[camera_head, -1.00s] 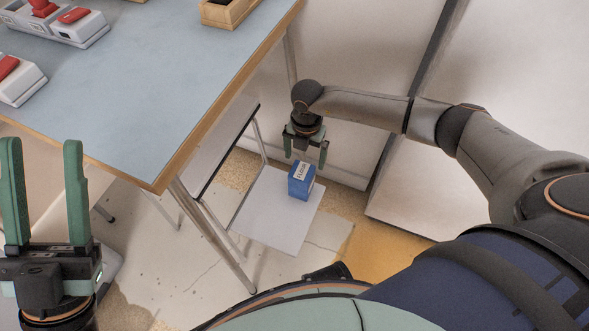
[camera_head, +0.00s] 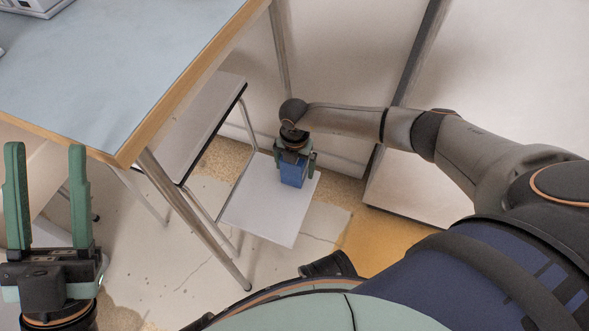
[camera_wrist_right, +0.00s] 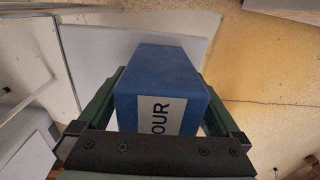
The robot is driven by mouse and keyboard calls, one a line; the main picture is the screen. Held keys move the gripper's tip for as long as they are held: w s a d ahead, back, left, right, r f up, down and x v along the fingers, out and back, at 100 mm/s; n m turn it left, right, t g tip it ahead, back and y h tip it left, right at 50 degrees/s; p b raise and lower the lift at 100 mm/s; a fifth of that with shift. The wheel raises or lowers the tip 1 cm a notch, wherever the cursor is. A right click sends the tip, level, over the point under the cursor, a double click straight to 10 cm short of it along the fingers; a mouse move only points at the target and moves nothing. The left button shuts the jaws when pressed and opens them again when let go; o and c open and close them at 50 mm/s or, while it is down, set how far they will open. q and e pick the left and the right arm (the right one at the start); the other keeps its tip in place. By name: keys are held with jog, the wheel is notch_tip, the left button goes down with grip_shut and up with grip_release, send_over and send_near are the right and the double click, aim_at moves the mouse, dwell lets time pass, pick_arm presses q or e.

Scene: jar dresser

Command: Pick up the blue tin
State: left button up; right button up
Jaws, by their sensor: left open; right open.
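The blue tin (camera_head: 292,172) stands upright on a small white board (camera_head: 262,212) low beside the table. In the right wrist view the tin (camera_wrist_right: 165,75) fills the middle, and part of its white label shows the letters "OUR". My right gripper (camera_head: 294,166) points down over the tin, its open fingers on either side of it. In the right wrist view the fingers (camera_wrist_right: 158,100) flank the tin; whether they touch it I cannot tell. My left gripper (camera_head: 47,195) is open and empty at the far left, fingers pointing up.
The blue-topped table (camera_head: 110,75) with a wooden edge fills the upper left. A chair or stool with a grey seat (camera_head: 200,120) and metal legs stands between it and the board. A pale wall panel (camera_head: 330,60) is close behind my right gripper.

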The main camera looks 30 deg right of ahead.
jog(key=shift+c, duration=0.4)
jog(key=shift+w, duration=0.1)
grip_shut()
dwell(0.3)
